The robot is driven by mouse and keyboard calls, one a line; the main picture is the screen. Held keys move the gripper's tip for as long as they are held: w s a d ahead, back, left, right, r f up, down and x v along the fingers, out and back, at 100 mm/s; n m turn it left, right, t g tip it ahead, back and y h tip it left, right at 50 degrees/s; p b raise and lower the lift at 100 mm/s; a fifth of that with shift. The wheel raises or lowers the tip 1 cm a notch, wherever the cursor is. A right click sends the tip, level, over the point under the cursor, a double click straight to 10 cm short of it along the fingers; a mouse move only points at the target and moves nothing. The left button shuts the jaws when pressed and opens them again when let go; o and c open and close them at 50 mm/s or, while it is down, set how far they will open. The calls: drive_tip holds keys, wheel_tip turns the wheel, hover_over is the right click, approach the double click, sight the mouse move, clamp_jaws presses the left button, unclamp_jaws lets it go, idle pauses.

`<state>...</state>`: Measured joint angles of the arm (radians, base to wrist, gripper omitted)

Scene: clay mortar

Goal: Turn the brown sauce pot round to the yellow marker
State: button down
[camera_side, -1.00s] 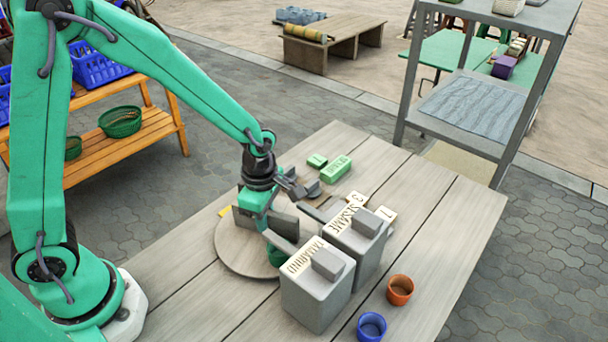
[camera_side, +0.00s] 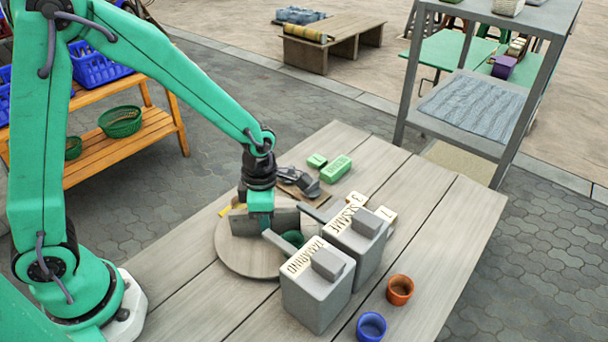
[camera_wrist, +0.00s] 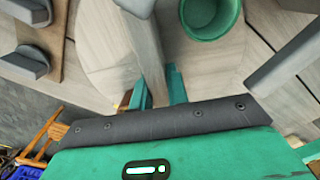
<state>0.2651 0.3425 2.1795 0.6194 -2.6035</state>
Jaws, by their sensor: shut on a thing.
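The round wooden turntable (camera_side: 240,258) carries upright grey boards that divide it. My gripper (camera_side: 260,222) is low over its middle; in the wrist view its teal fingers (camera_wrist: 158,88) are closed on one upright board (camera_wrist: 145,45). A green pot (camera_wrist: 210,14) stands on the turntable beside that board; in the side view it is partly hidden behind a board. The yellow marker (camera_side: 224,211) shows at the turntable's left edge. I cannot make out the brown sauce pot; an orange-brown patch shows beside my finger in the wrist view, but I cannot tell what it is.
Grey tins labelled tamarind (camera_side: 315,300) and sesame (camera_side: 357,250) stand close to the turntable's right. An orange cup (camera_side: 400,290) and a blue cup (camera_side: 371,327) stand further right. Green blocks (camera_side: 336,169) and a grey metal object (camera_side: 306,185) lie behind.

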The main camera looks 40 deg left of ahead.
drive_tip(key=shift+r, duration=0.1)
idle(0.4)
drive_tip(key=c, duration=1.4)
unclamp_jaws()
drive_tip(key=shift+o, duration=0.2)
drive_tip(key=shift+r, duration=3.9)
